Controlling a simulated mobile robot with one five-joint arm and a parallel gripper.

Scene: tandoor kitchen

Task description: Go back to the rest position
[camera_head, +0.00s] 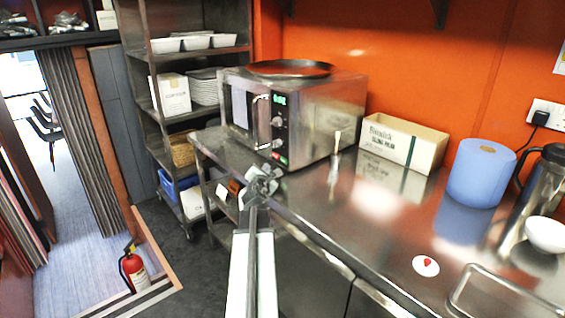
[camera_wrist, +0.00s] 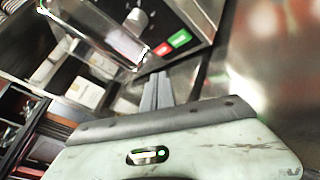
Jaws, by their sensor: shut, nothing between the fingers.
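My gripper (camera_head: 262,180) is shut and empty in the head view. It is at the end of my outstretched arm, over the near left edge of the steel counter (camera_head: 345,215). In the wrist view the closed fingers (camera_wrist: 156,92) point toward the lower front of the steel microwave (camera_head: 320,110). The microwave's green and red buttons (camera_wrist: 170,43) show just beyond the fingertips. I cannot tell the exact gap between the fingers and the microwave.
A cardboard box (camera_head: 402,143), a blue paper roll (camera_head: 478,175), a white bowl (camera_head: 546,234) and a white disc with a red spot (camera_head: 426,266) are on the counter. A shelf rack (camera_head: 150,95) stands behind left. A fire extinguisher (camera_head: 134,268) stands at lower left.

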